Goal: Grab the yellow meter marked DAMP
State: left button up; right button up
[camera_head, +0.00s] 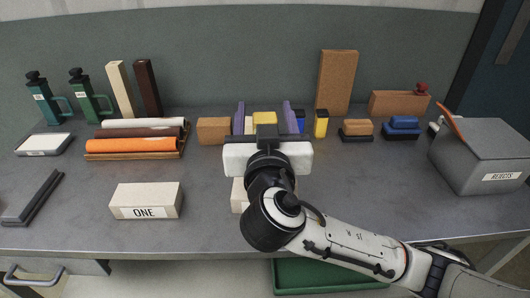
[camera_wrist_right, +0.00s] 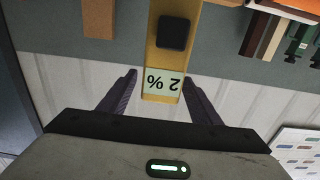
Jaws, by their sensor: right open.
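A yellow meter (camera_head: 264,118) stands upright toward the back of the table, partly hidden behind my right gripper (camera_head: 265,106). In the right wrist view the yellow meter (camera_wrist_right: 194,52) appears upside down, with a black round-cornered block and a pale display reading "2 %". No DAMP marking can be read. The right gripper's purple fingers (camera_wrist_right: 160,85) are open, one on each side of the meter's display end, with gaps visible on both sides. My left gripper is not in view.
A blue item (camera_head: 300,121) and a yellow-and-black item (camera_head: 321,123) stand just right of the gripper; an orange-brown brick (camera_head: 213,131) is to its left. A white block marked ONE (camera_head: 146,201) and a grey REJECTS box (camera_head: 480,158) stand farther out.

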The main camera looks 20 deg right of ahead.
jog(key=shift+x, duration=1)
jog(key=shift+c, duration=0.2)
grip_shut()
jog(key=shift+r, duration=0.1)
